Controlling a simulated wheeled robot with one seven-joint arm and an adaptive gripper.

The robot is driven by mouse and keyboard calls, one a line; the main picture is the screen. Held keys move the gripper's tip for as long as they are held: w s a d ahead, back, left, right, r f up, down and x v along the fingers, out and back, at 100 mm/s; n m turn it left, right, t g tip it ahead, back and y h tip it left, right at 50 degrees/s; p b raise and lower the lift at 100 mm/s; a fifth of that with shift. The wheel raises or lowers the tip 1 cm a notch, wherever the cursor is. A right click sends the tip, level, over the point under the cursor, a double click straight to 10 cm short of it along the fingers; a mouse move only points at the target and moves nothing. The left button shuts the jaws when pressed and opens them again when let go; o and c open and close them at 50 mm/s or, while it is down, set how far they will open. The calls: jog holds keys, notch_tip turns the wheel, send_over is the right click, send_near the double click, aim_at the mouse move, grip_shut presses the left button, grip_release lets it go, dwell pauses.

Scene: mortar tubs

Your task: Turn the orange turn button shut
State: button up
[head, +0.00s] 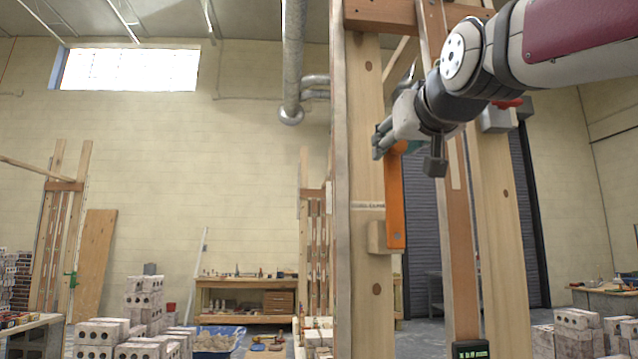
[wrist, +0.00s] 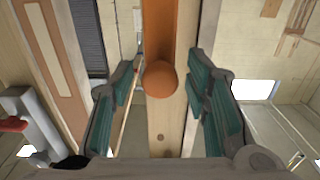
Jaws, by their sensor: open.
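The orange turn button (head: 396,205) is a long flat bar standing upright against the pale wooden post (head: 366,290). Its lower end is beside a small wooden block (head: 376,236). Its upper end is partly hidden by my gripper (head: 382,142) in the head view. In the wrist view the orange bar (wrist: 172,30) runs up out of the picture from a rounded orange knob (wrist: 160,78). My gripper (wrist: 160,88) is open, with one teal-padded finger on each side of the knob and visible gaps between them. I see no contact.
A brown wooden upright (head: 458,240) stands right of the post. A grey fitting with a red part (head: 496,119) is close to my wrist on the right. A workbench (head: 244,298), a blue tub (head: 218,340) and stacked blocks (head: 145,305) are at the back left.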

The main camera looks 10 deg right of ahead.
jog(key=shift+c, duration=0.5)
grip_shut()
jog(key=shift+d, duration=0.1)
